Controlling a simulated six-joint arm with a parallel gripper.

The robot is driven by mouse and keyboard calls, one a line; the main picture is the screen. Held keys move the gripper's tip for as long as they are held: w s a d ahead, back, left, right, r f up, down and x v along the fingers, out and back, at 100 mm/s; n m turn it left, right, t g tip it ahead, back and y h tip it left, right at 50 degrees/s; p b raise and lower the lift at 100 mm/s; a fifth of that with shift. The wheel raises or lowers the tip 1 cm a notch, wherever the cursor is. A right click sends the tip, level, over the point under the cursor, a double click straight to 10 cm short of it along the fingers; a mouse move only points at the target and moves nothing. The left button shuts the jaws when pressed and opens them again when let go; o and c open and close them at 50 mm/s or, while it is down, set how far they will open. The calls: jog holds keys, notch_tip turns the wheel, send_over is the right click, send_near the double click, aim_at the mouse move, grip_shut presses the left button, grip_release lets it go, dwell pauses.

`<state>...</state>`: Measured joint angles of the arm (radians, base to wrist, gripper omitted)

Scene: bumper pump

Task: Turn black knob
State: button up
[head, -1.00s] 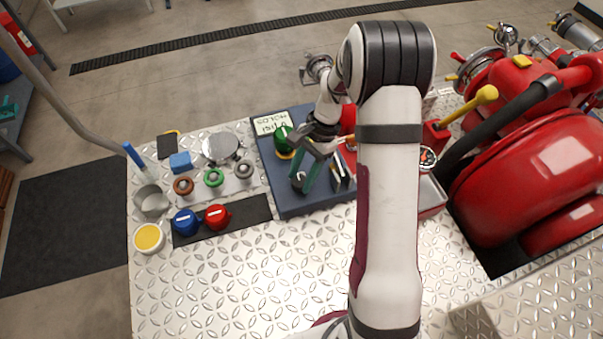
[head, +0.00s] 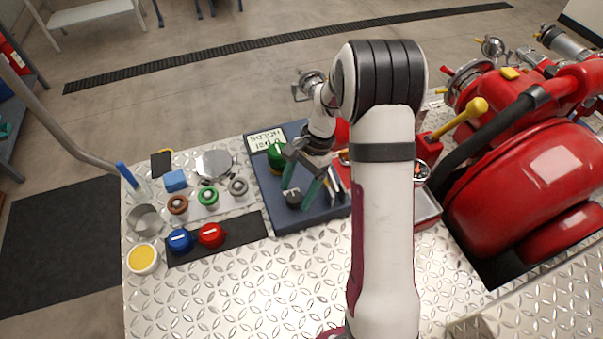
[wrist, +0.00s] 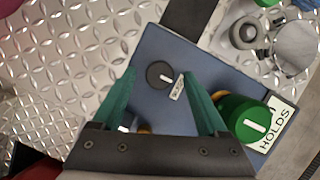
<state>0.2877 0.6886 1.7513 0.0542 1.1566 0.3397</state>
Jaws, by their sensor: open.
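The black knob (wrist: 159,74) sits on the blue panel (wrist: 215,70), with a white pointer line on it and a small white label (wrist: 177,90) beside it. It also shows in the head view (head: 293,198), partly covered by a finger. My gripper (wrist: 160,71) has green fingers and is open and empty. In the wrist view the knob appears between the two fingertips, apart from both. In the head view my gripper (head: 297,196) is over the knob; I cannot tell whether the tips are level with it.
A green knob (wrist: 243,118) stands on the same panel near a "HOLDS" sign (head: 266,140). Blue (head: 179,239) and red (head: 211,234) knobs sit on a black strip to the left. Red pump parts (head: 530,160) fill the right. The front plate (head: 270,290) is clear.

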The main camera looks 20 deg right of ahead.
jog(key=v, duration=1.5)
jog(key=shift+s+r, duration=0.1)
notch_tip(320, 180, up, 4)
jog(key=n, duration=0.2)
send_over(304, 214)
jog(key=s+a+n+t+h, duration=0.1)
jog(key=s+a+n, duration=0.15)
jog(key=s, duration=0.25)
jog(key=s+a+n+h, duration=0.1)
jog(key=s+a, duration=0.2)
jog(key=s, duration=0.3)
jog(key=s+a+f+n, duration=0.2)
jog(key=s+f, duration=0.1)
jog(key=s, duration=0.6)
jog(key=shift+s+t, duration=0.3)
